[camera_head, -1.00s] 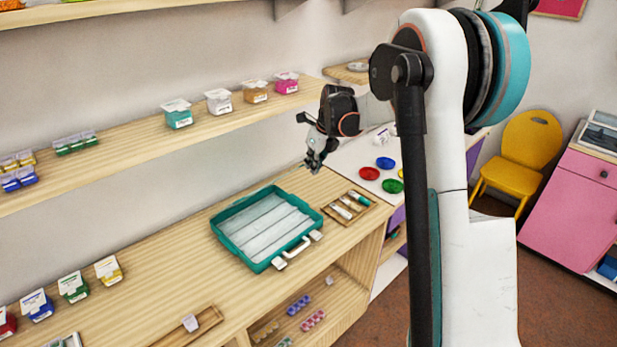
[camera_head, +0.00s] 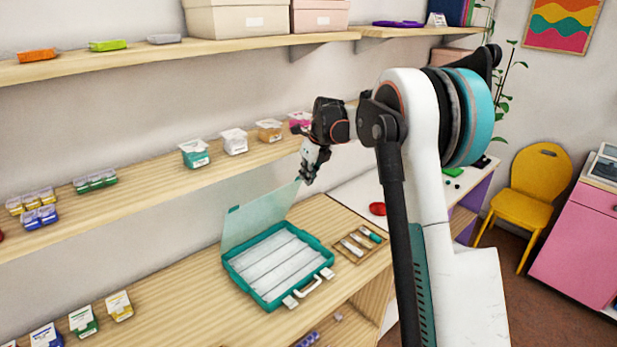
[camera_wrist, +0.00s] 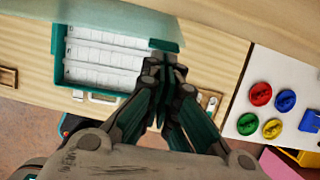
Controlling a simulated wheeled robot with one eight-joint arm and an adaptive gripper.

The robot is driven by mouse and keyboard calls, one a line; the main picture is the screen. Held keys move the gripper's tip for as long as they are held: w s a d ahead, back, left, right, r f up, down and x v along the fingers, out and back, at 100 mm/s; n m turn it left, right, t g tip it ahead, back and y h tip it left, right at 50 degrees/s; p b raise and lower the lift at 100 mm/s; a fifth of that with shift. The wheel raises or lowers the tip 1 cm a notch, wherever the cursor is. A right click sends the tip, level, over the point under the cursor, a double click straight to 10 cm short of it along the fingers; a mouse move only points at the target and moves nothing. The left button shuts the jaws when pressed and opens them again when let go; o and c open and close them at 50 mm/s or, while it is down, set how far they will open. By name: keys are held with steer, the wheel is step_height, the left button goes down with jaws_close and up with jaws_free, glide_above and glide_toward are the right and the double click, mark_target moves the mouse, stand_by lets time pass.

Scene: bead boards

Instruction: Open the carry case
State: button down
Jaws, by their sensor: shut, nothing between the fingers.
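The teal carry case (camera_head: 270,301) lies on the wooden counter with its white handle toward the front. Its clear lid (camera_head: 258,215) stands raised at the back edge, and the inside with long white compartments shows. My gripper (camera_head: 306,180) is shut and empty, above the counter at the lid's upper right corner; I cannot tell whether it touches the lid. In the wrist view my gripper (camera_wrist: 165,66) is at the right side of the case (camera_wrist: 58,45), and the see-through lid (camera_wrist: 120,20) spans the top.
A wooden tray (camera_head: 375,246) with small tools sits right of the case. A shelf (camera_head: 140,182) with several small boxes runs behind and above. A white table (camera_wrist: 246,75) with coloured lids is at the right.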

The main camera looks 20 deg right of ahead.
steer(key=shift+r, duration=0.1)
steer(key=v, duration=1.1)
steer(key=s+d+f+t+y+b, duration=0.4)
steer(key=s+f+t+b, duration=0.4)
steer(key=f, duration=0.4)
steer(key=t+b, duration=0.1)
glide_toward(298, 183)
steer(key=f+x, duration=0.1)
steer(key=x, duration=0.3)
steer(key=shift+w+a+r, duration=0.1)
steer(key=shift+w+r, duration=0.05)
steer(key=shift+r, duration=0.25)
